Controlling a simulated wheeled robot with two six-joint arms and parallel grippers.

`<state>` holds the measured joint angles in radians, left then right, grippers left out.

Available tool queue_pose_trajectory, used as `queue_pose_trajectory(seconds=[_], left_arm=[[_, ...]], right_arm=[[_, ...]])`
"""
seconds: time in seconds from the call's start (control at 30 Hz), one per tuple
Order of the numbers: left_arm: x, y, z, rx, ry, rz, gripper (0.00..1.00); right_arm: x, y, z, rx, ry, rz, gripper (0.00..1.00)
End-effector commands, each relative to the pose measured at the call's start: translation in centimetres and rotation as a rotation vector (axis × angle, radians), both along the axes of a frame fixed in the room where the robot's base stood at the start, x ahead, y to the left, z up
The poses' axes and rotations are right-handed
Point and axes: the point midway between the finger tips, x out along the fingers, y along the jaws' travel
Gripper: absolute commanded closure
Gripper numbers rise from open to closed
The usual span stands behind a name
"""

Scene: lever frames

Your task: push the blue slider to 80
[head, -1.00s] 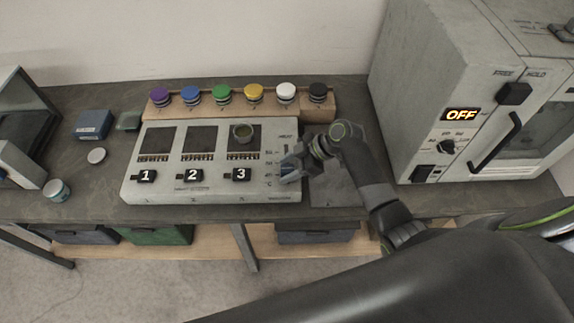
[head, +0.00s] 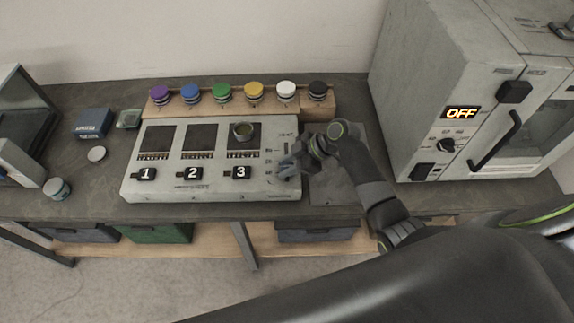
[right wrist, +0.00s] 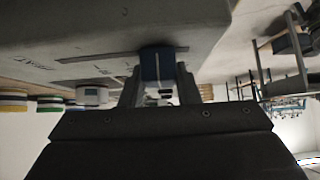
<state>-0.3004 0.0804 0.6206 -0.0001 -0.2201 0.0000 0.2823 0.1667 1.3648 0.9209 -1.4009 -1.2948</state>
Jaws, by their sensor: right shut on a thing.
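The grey panel (head: 215,190) on the bench carries a slider scale along its right side. In the head view my right gripper (head: 289,167) is at the middle to lower part of that scale and hides the slider. In the right wrist view the blue slider (right wrist: 157,65), with a pale line on it, sits between the two fingers of my right gripper (right wrist: 158,85). The gripper is shut on it. The slot runs to both sides of the slider. The scale figures are too small to read surely. My left gripper is not in view.
Several coloured knobs stand on a wooden strip (head: 240,112) behind the panel. A large grey oven (head: 425,90), display reading OFF, stands to the right. Blue box (head: 93,123) and jar (head: 57,188) are left.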

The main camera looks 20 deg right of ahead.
Motion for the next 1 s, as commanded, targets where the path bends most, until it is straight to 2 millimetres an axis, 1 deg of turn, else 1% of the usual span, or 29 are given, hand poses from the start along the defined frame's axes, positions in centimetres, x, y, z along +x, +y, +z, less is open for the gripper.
queue_pose_trajectory(seconds=[0.07, 0.2, 0.4, 0.53, 0.7, 1.0], left_arm=[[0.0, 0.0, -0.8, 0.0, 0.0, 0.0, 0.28], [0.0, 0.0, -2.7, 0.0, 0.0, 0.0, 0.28], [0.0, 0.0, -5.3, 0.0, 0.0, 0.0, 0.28], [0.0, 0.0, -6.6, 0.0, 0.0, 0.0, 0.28], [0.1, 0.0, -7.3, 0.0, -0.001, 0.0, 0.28], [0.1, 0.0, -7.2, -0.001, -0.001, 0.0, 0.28]], right_arm=[[0.6, -0.2, -0.3, 0.0, -0.001, 0.0, 1.0], [2.6, -0.8, -0.6, -0.004, -0.003, 0.001, 1.0], [5.5, -1.6, -0.7, -0.003, -0.004, 0.0, 1.0], [6.9, -2.0, -0.5, -0.002, -0.003, 0.001, 1.0], [7.9, -2.3, -0.2, -0.002, -0.002, -0.001, 1.0], [8.1, -2.4, 0.1, -0.002, -0.003, -0.004, 1.0]])
